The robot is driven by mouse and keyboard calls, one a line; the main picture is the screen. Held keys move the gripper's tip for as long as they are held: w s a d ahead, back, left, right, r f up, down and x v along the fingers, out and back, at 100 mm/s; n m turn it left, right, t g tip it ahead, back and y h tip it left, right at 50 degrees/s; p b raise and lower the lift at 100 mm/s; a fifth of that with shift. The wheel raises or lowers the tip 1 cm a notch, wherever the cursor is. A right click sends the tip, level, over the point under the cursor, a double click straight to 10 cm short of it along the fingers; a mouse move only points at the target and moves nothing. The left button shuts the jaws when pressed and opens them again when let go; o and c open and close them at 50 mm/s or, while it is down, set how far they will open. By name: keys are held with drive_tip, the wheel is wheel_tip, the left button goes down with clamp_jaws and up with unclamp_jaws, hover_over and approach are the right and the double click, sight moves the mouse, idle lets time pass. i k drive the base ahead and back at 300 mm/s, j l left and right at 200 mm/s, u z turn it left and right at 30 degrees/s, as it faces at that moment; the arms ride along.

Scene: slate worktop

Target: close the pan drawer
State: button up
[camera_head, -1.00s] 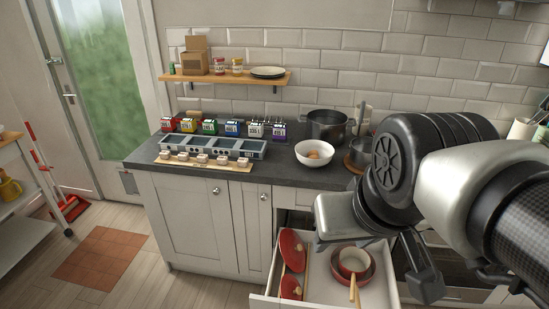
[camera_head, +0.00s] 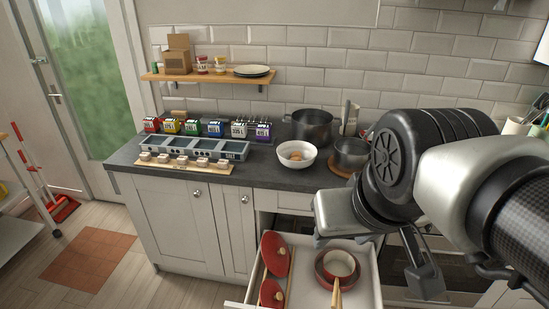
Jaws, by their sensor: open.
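The pan drawer (camera_head: 372,291) is pulled out from the lower cabinet at the bottom of the picture. Inside it are red lids (camera_head: 275,254) on the left and red pans (camera_head: 338,266) with wooden handles on the right. The drawer's front panel is mostly cut off by the lower picture edge.
The dark worktop (camera_head: 290,180) carries a white bowl (camera_head: 296,155), a large pot (camera_head: 312,126), a smaller pot (camera_head: 351,152), several coloured boxes (camera_head: 214,128) and a grey divided tray (camera_head: 205,147). Closed cabinet doors (camera_head: 185,222) stand left of the drawer.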

sight(301, 289)
drive_tip(key=k+j+z, duration=0.15)
drive_tip(key=j+z, duration=0.2)
drive_tip(key=i+l+u, duration=0.15)
drive_tip(key=l+u, duration=0.15)
drive_tip(key=k+l, duration=0.15)
drive_tip(key=k+l+u, duration=0.2)
drive_tip(key=u, duration=0.15)
drive_tip(key=k+l+u, duration=0.1)
drive_tip(key=k+u, duration=0.25)
drive_tip(key=i+u, duration=0.1)
drive_tip(key=u, duration=1)
